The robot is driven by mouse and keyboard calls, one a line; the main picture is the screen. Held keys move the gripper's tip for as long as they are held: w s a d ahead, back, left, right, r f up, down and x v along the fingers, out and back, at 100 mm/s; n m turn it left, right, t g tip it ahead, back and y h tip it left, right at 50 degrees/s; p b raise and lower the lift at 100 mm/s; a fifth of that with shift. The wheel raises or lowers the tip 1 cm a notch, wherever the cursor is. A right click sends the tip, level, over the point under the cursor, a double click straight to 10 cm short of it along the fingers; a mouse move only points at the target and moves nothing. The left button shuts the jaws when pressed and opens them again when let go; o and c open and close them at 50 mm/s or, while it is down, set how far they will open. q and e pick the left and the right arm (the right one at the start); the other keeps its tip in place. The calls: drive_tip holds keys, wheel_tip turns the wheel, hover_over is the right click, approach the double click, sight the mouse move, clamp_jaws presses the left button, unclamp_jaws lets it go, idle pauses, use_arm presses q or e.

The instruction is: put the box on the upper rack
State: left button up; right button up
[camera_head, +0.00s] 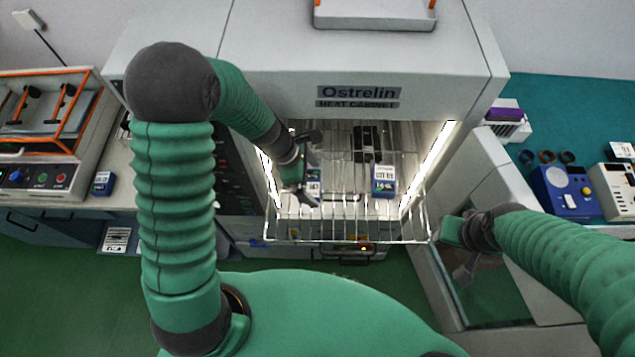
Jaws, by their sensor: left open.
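The heat cabinet (418,82) stands open in front of me, and a wire rack (345,240) is pulled out of it. A small box with a white and blue label (313,186) is at my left gripper (308,167), partly hidden by it. The gripper is open, with its fingers spread around or beside this box; I cannot tell if they touch it. A second, similar box (384,180) stands to the right on the rack. My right gripper (458,254) looks open and empty, right of the rack's front corner.
The cabinet's open door (490,185) stands on the right. A teal bench (575,110) with a blue device (562,190) is beyond it. On the left is a counter with an orange-framed machine (45,115) and a small blue box (102,183). A tray (375,18) sits on top of the cabinet.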

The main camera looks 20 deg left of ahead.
use_arm(q)
drive_tip(key=a+r, duration=0.3)
drive_tip(key=r, duration=0.1)
drive_tip(key=shift+s+a, duration=0.1)
drive_tip(key=shift+s, duration=0.25)
drive_tip(key=s+a+r+m+y, duration=0.1)
drive_tip(key=s+m, duration=0.3)
drive_tip(key=m, duration=0.6)
drive_tip(key=s+a+r+m+t+y, duration=0.1)
drive_tip(key=s+r+m+y, duration=0.2)
drive_tip(key=m, duration=0.8)
drive_tip(key=shift+s+a+r, duration=0.25)
drive_tip(key=shift+s+r, duration=0.3)
drive_tip(key=shift+s, duration=0.4)
use_arm(e)
drive_tip(key=shift+s+a, duration=0.1)
drive_tip(key=shift+a, duration=0.2)
